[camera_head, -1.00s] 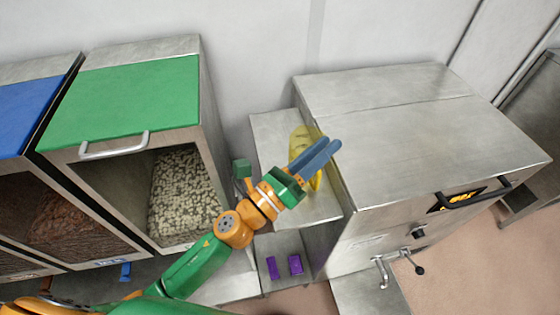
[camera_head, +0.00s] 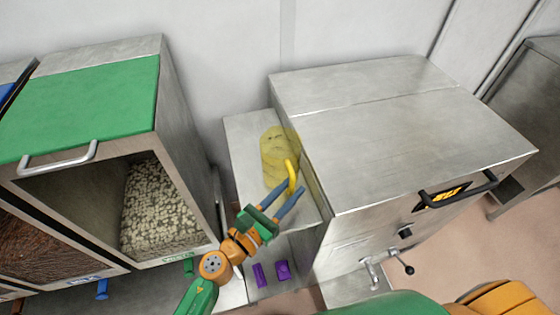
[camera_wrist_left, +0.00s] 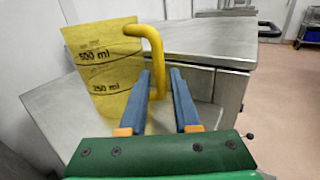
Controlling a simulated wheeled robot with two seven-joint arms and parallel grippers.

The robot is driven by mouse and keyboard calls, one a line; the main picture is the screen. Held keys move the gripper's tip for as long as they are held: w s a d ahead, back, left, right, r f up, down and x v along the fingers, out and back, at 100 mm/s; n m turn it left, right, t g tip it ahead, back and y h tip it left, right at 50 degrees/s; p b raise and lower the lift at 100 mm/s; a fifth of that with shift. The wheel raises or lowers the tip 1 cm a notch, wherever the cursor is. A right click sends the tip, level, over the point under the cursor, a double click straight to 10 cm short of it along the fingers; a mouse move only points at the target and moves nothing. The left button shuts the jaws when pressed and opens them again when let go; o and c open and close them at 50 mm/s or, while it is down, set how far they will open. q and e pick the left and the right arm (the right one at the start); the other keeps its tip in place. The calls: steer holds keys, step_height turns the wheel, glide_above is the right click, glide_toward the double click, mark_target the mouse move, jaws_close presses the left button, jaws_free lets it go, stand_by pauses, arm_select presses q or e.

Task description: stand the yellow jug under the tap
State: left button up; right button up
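The yellow see-through jug (camera_head: 275,155) stands on the steel side shelf, left of the big steel machine. Its handle (camera_head: 292,174) faces my left gripper (camera_head: 293,187). In the left wrist view the jug (camera_wrist_left: 100,75) shows 500 ml and 250 ml marks. There the left gripper (camera_wrist_left: 160,74) is open, with the lower part of the handle between its fingertips; a gap shows between the fingers. The tap (camera_head: 370,271) is low on the machine's front, with a lever to its right. My right gripper is out of view.
The steel machine (camera_head: 400,130) stands close to the right of the jug. A bin with a green lid (camera_head: 85,105) and pale pellets stands left. Two purple blocks (camera_head: 282,270) lie below the shelf's front. A steel surface (camera_head: 350,288) lies below the tap.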

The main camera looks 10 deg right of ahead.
arm_select(q)
steer(key=shift+w+d+f, duration=0.1)
steer(key=shift+w+d, duration=0.2)
steer(key=shift+d, duration=0.15)
steer(key=shift+a, duration=0.1)
jaws_close()
stand_by(1.0)
